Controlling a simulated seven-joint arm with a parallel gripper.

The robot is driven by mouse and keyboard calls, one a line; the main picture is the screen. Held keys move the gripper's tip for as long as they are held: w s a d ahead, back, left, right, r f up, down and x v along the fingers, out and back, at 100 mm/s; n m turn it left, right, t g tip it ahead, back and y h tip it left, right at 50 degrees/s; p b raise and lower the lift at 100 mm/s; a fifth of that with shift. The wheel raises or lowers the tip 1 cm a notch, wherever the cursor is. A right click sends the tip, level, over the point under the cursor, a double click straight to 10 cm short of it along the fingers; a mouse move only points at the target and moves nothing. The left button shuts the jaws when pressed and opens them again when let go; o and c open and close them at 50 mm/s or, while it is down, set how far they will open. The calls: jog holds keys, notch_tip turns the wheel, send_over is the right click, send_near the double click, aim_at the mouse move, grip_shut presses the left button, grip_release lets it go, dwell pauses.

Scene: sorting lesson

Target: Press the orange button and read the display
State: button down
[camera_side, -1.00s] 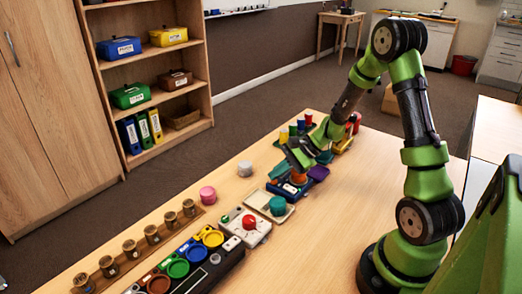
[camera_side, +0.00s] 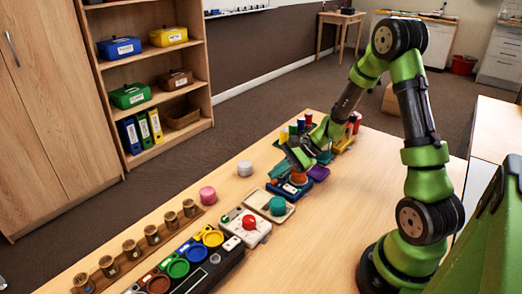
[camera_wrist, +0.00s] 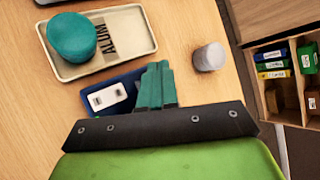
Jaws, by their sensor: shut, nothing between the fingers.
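The orange button (camera_side: 299,178) shows in the side view as an orange knob on a blue box (camera_side: 283,190). My gripper (camera_side: 298,165) is shut and empty, its fingers pointing down right at the button; I cannot tell whether they press it. In the wrist view the closed fingers (camera_wrist: 156,86) cover part of the blue box (camera_wrist: 125,80) and hide the button. A white panel (camera_wrist: 107,97) with small dark marks is on the box, perhaps the display; no reading is legible.
A cream tray (camera_wrist: 140,42) labelled ALUM holds a teal round piece (camera_wrist: 72,38). A grey cylinder (camera_wrist: 210,57) stands nearby. A white box with a red knob (camera_side: 249,222), a purple container (camera_side: 318,172) and coloured rings (camera_side: 178,268) also stand on the table. The table's right side is clear.

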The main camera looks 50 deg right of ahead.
aim_at(277, 181)
jog(key=shift+r, duration=0.45)
jog(key=shift+r, duration=2.5)
jog(key=s+a+r+n+h, duration=0.4)
jog(key=s+a+r+n, duration=0.9)
jog(key=s+r+n, duration=0.1)
jog(key=shift+s+r+n, duration=0.3)
jog(key=shift+s+r, duration=0.05)
jog(key=shift+s, duration=0.3)
